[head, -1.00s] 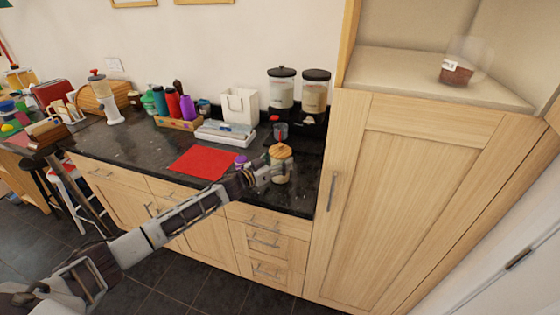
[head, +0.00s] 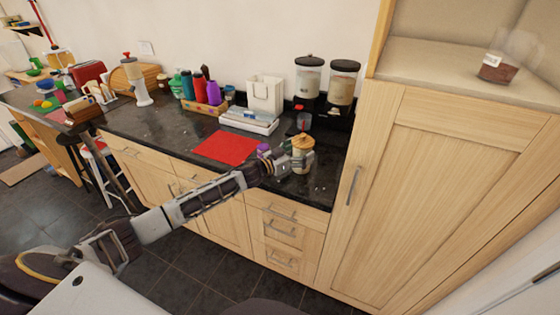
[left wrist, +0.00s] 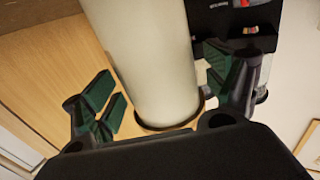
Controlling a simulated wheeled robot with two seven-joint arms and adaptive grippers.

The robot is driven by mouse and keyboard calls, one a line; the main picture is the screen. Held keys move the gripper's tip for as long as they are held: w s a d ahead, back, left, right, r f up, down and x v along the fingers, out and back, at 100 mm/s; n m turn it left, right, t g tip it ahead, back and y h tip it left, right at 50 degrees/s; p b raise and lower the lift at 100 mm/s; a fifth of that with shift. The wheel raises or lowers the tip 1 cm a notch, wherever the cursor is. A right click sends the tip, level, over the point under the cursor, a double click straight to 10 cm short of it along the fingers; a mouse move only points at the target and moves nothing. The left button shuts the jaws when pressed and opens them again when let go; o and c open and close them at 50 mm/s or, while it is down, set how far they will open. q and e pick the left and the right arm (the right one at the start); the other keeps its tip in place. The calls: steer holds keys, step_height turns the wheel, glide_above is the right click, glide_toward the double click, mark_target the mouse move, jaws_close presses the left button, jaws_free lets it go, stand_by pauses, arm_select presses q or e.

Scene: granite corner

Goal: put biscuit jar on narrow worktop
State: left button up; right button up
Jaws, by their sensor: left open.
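The biscuit jar (head: 301,166), pale with a round wooden lid, stands upright near the front right of the dark granite worktop (head: 180,130). My left gripper (head: 292,162) reaches it from the left at the height of its upper body. In the left wrist view the pale jar (left wrist: 145,60) lies between the two dark green-padded fingers of the left gripper (left wrist: 170,100). The fingers are open, with a visible gap on the left side. The jar's lower part is partly hidden by the gripper in the head view. My right gripper is not in view.
Two dispensers with black lids (head: 308,80) stand behind the jar. A red mat (head: 226,148), a purple item (head: 264,151) and a white holder (head: 264,95) are to its left. A tall wooden cabinet (head: 430,190) borders the worktop on the right.

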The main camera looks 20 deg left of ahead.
mark_target(295, 154)
arm_select(q)
steer(key=shift+v, duration=1.75)
steer(key=shift+b+v, duration=0.4)
steer(key=shift+v, duration=2.8)
steer(key=shift+s+a, duration=0.25)
steer(key=shift+s, duration=0.25)
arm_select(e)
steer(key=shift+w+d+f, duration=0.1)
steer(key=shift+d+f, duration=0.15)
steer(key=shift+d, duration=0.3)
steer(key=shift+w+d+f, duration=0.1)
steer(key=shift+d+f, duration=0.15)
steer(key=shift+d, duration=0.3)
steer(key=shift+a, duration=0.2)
